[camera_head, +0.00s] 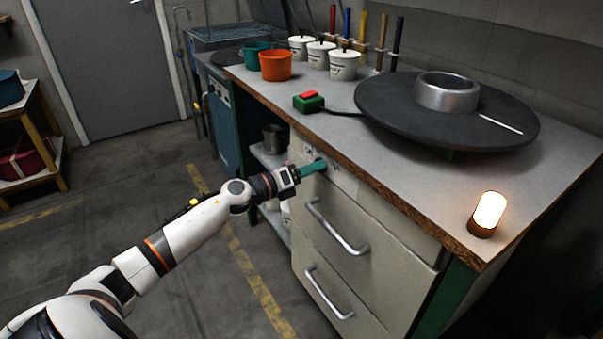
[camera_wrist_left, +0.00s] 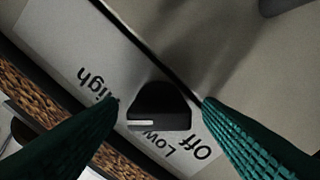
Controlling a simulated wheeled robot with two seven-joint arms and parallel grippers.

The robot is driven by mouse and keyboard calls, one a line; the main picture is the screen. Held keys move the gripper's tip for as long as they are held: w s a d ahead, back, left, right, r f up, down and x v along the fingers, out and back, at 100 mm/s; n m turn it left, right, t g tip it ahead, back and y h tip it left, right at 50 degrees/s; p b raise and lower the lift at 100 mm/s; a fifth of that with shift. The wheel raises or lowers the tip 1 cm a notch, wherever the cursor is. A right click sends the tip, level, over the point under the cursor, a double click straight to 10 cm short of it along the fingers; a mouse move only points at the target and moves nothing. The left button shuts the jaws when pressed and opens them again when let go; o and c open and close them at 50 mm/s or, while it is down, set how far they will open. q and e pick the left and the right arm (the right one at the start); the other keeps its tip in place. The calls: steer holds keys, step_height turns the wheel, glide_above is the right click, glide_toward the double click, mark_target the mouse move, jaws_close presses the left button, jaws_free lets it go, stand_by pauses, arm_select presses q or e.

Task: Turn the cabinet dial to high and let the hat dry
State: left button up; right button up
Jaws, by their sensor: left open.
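The cabinet dial is a black knob (camera_wrist_left: 160,106) in the left wrist view, on a pale plate lettered High, Low and Off. A short white mark shows on the knob's lower left edge, near the word Low, which the knob partly covers. My left gripper (camera_wrist_left: 160,104) is open, with one green finger on each side of the knob and a visible gap at each. In the head view my left gripper (camera_head: 312,168) reaches the cabinet front (camera_head: 385,235) just under the worktop, and the dial is hidden there. I see no hat. My right gripper is out of view.
The worktop (camera_head: 420,185) holds a black disc (camera_head: 390,101) with a metal ring (camera_head: 446,92), a green box with a red button (camera_head: 308,101), a lit lamp (camera_head: 489,212) and several pots. Drawer handles (camera_head: 336,228) project below the dial area.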

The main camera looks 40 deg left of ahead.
arm_select(q)
steer(key=v, duration=1.2)
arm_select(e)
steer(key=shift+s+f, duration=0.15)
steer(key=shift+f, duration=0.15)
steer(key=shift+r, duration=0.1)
